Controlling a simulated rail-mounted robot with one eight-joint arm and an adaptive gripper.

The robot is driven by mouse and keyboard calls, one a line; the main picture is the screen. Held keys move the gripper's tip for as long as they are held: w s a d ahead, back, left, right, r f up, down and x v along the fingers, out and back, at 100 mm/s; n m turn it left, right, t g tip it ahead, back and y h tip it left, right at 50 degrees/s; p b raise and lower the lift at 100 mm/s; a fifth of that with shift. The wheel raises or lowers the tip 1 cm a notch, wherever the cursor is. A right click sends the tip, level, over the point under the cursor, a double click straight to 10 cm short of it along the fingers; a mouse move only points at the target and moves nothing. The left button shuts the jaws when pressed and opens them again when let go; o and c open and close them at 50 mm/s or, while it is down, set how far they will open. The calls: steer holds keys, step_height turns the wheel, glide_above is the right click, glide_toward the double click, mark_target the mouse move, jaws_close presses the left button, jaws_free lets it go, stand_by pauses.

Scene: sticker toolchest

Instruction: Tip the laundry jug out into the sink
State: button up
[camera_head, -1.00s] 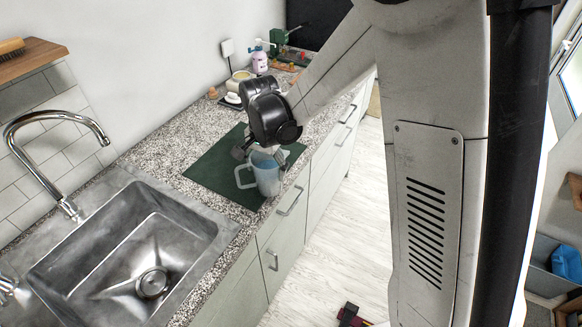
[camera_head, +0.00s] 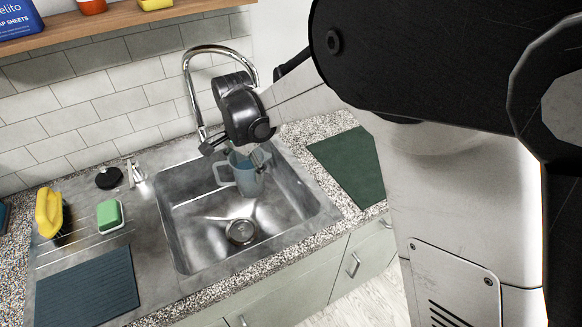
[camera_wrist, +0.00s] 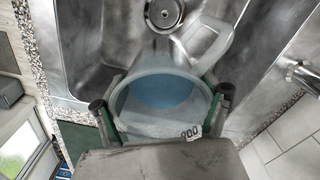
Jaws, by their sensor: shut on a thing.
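The laundry jug (camera_head: 246,176) is pale blue and translucent, with a handle on its left in the head view. Blue liquid shows inside the jug (camera_wrist: 160,92) in the wrist view. My gripper (camera_head: 243,154) is shut on the jug, with one finger on each side of its rim. The jug is close to upright and over the right back part of the steel sink (camera_head: 185,245). The drain (camera_head: 240,232) lies below and to its front left in the head view. Whether the jug's base touches the sink cannot be told.
The chrome faucet (camera_head: 187,75) arches just behind my gripper. A green mat (camera_head: 352,168) lies on the counter to the right. A green sponge (camera_head: 110,215), a yellow item (camera_head: 48,212) and a dark mat (camera_head: 88,290) are on the left. A shelf (camera_head: 120,18) hangs above.

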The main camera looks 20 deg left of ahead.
steer(key=s+a+n+b, duration=0.1)
steer(key=s+a, duration=0.4)
steer(key=a, duration=0.3)
step_height(320, 180, up, 7)
steer(key=g+y+b, duration=0.2)
steer(key=g+y, duration=0.6)
steer(key=y, duration=0.4)
steer(key=shift+s+a, duration=0.25)
steer(key=shift+a, duration=0.15)
steer(key=shift+w+d+r+g+y+b, duration=0.15)
steer(key=shift+g+y+b, duration=0.45)
steer(key=shift+b, duration=0.6)
steer(key=shift+w+d+r+g+y+b, duration=0.15)
steer(key=shift+d+r+g+y+b, duration=0.2)
steer(key=shift+y+b, duration=0.65)
steer(key=shift+r+b, duration=0.25)
steer(key=shift+b, duration=0.35)
